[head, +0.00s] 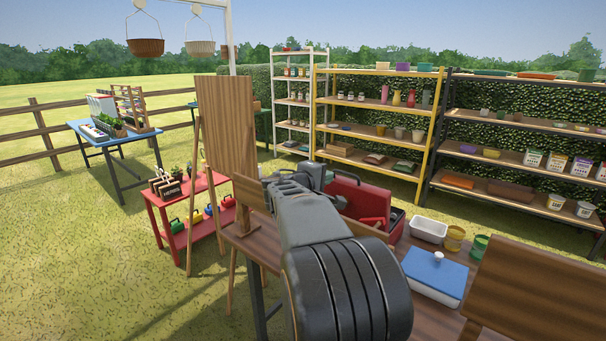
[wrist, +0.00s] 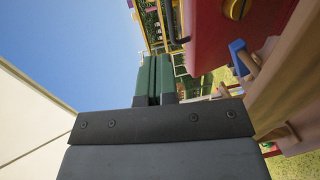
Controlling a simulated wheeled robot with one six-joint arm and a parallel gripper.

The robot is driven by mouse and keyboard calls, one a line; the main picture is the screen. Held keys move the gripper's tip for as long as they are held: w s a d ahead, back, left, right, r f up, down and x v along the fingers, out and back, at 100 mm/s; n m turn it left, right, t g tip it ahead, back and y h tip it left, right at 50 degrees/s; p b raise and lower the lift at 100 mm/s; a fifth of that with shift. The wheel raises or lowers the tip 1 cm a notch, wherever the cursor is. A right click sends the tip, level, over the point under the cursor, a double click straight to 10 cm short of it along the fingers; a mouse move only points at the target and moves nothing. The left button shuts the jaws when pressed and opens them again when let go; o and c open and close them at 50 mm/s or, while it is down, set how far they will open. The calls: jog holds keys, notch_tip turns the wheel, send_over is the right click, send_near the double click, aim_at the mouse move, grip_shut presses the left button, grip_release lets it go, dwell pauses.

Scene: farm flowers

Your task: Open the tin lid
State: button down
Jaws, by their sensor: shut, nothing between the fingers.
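A red metal box (head: 352,196), which may be the tin, stands on the brown table behind my arm in the head view. A red panel of it stands up, and my arm hides part of it, so I cannot tell how far its lid is open. In the wrist view a red surface with a round brass fitting, seemingly the same box (wrist: 210,40), is close at the right. My gripper (wrist: 155,75) has dark green fingers, shut with nothing between them, left of and apart from that surface. A white dish with a blue lid (head: 437,270) sits at the table's front right.
A white tray (head: 429,230) and yellow and green cans (head: 454,239) stand right of the red box. A wooden board (head: 226,122) rises at the left, and another (head: 535,290) stands at the front right. Open sky shows left of my fingers in the wrist view.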

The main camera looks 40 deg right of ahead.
jog(key=shift+a, duration=0.3)
jog(key=shift+s+a+f, duration=0.1)
jog(key=shift+a+f, duration=0.05)
jog(key=shift+a, duration=0.2)
jog(key=s+a+f+y+p, duration=0.1)
jog(key=a+f+y, duration=0.3)
jog(key=a, duration=0.5)
jog(key=s+a+f+m+y+p, duration=0.1)
jog(key=s+a+f+y, duration=0.3)
jog(key=a, duration=0.6)
jog(key=shift+s+f+t+y+p, duration=0.25)
jog(key=shift+f+t+y+p, duration=0.2)
jog(key=shift+f+y, duration=0.2)
jog(key=c, duration=1.6)
grip_release()
jog(key=s+a+f+y, duration=0.1)
jog(key=s+a+y, duration=0.1)
jog(key=a, duration=0.3)
jog(key=s+a+f+y+p, duration=0.1)
jog(key=s+a+f+y, duration=0.1)
jog(key=a, duration=0.2)
jog(key=s+a+f+y, duration=0.1)
jog(key=s+a+y, duration=0.1)
jog(key=a, duration=0.3)
jog(key=shift+s+a+f+m+y, duration=0.15)
jog(key=shift+a+f+m+y, duration=0.15)
jog(key=shift+f+y, duration=0.15)
jog(key=shift+c, duration=0.2)
jog(key=shift+o, duration=0.5)
jog(key=shift+a, duration=0.15)
